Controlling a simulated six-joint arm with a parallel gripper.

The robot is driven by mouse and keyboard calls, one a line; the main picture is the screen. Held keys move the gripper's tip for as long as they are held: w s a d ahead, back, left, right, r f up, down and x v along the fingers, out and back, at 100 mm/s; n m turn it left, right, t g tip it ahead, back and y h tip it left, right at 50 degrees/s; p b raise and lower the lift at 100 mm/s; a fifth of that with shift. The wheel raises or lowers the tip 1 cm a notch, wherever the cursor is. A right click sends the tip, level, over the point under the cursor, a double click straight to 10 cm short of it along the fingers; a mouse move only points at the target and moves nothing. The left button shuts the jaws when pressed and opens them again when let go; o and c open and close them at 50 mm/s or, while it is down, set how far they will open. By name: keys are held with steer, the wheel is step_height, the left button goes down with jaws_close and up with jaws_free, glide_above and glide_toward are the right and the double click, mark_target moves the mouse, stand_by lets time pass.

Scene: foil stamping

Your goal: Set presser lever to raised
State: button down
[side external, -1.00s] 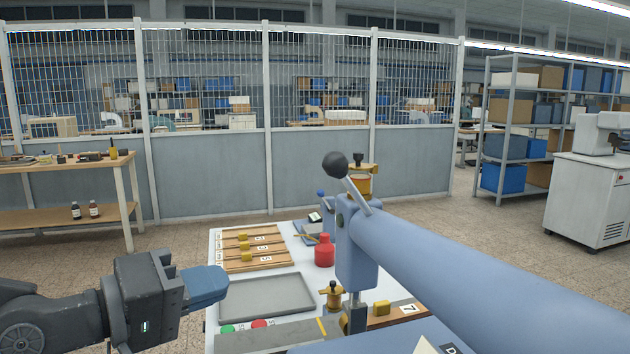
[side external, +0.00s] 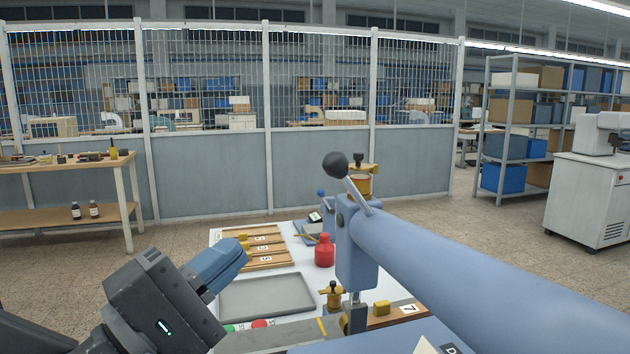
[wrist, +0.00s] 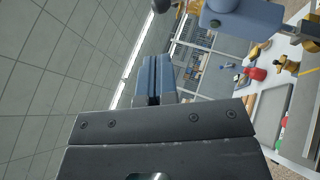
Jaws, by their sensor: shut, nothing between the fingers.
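The presser lever (side external: 356,186) is a short grey rod with a black ball knob (side external: 335,165) on top, mounted on the blue press head (side external: 356,250). The rod leans up and to the left. My gripper (side external: 240,252) is at the left, above the tray, shut and empty, pointing up and to the right. It is apart from the lever. In the wrist view my blue fingers (wrist: 154,80) are closed together, and the press head (wrist: 242,18) shows at the upper right, with the dark knob (wrist: 160,5) at the top edge.
The white table (side external: 295,246) holds a grey tray (side external: 265,296), a wooden rack (side external: 270,262), a red bottle (side external: 324,250) and green and red buttons (side external: 260,323). The long blue press arm (side external: 470,270) fills the right side. Space between gripper and knob looks clear.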

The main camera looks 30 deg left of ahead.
mark_target(334, 162)
steer(key=x, duration=1.4)
steer(key=shift+r, duration=0.1)
steer(key=shift+w+d+r+m+g, duration=0.25)
steer(key=shift+r+m+g, duration=0.15)
steer(key=shift+g, duration=0.1)
steer(key=shift+w+d+r+m+g, duration=0.3)
steer(key=shift+r+g, duration=0.1)
steer(key=shift+g, duration=0.1)
steer(key=shift+m+g, duration=0.3)
steer(key=shift+g, duration=0.1)
steer(key=w+d, duration=0.2)
steer(key=w+d+r, duration=0.1)
steer(key=w+d, duration=0.1)
steer(key=w+d+r, duration=0.1)
steer(key=w+d, duration=0.1)
steer(key=shift+w+d+r, duration=0.2)
steer(key=shift+w+r, duration=0.05)
steer(key=shift+w+d+f, duration=0.25)
steer(key=shift+w+d, duration=0.65)
steer(key=shift+d, duration=0.05)
steer(key=s+a+r, duration=0.2)
steer(key=s+r, duration=0.6)
steer(key=s, duration=0.2)
steer(key=shift+s+r, duration=0.35)
steer(key=shift+s, duration=0.05)
